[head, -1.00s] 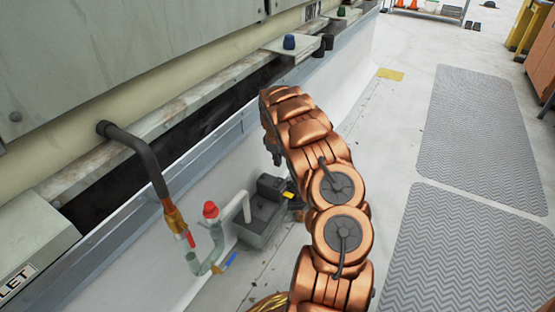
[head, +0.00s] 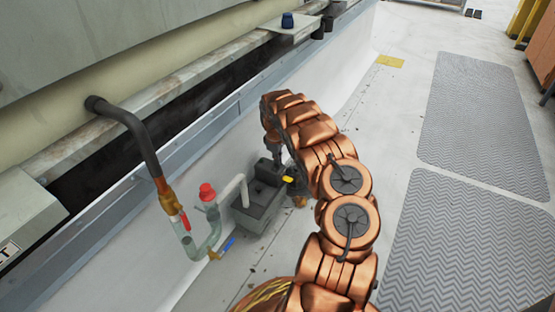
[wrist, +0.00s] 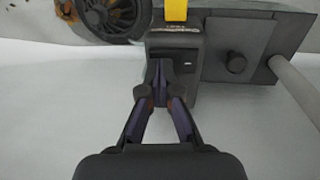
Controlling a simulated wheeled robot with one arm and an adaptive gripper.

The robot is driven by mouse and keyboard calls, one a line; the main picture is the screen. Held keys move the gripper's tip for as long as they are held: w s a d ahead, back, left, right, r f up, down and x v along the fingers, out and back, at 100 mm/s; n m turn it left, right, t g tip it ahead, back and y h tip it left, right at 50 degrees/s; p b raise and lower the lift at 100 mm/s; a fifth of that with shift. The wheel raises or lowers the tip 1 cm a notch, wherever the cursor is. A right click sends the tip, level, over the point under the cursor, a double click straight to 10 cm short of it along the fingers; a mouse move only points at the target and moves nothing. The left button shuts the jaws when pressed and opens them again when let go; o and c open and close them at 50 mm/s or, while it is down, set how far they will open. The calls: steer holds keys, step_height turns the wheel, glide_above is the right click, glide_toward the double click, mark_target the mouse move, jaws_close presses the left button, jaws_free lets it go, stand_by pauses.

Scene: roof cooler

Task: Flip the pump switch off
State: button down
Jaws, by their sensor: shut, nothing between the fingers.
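The pump (head: 258,210) is a dark grey box on the pale floor beside the unit. A small yellow part (head: 288,180), which looks like the switch lever, sits at its right end. In the wrist view the yellow lever (wrist: 176,10) stands on a black switch box (wrist: 185,48), its upper end cut off by the frame. My gripper (wrist: 161,72) is shut and empty, with its fingertips in front of the black box and below the lever in the picture. I cannot tell whether they touch the box. In the head view my arm partly hides the gripper.
A pale pipe (head: 232,188), a red-capped fitting (head: 207,192) and a blue-handled valve (head: 228,245) stand left of the pump. A round dark wheel-like part (wrist: 110,14) is left of the switch box. Grey mats (head: 480,125) lie on open floor at right.

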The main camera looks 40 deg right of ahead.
steer(key=shift+w+y+p, duration=0.15)
steer(key=shift+y+p, duration=0.25)
steer(key=shift+p, duration=0.55)
steer(key=shift+f, duration=0.3)
steer(key=shift+d, duration=0.1)
steer(key=shift+a+r+p, duration=0.15)
steer(key=shift+a+p, duration=0.05)
steer(key=shift+p, duration=0.1)
steer(key=shift+a+r, duration=0.1)
steer(key=shift+s+a+p, duration=0.25)
steer(key=shift+a+p, duration=0.2)
steer(key=shift+p, duration=0.25)
step_height(320, 180, up, 14)
steer(key=d+p, duration=0.1)
steer(key=p, duration=0.5)
steer(key=shift+w+d, duration=0.25)
steer(key=shift+d, duration=0.05)
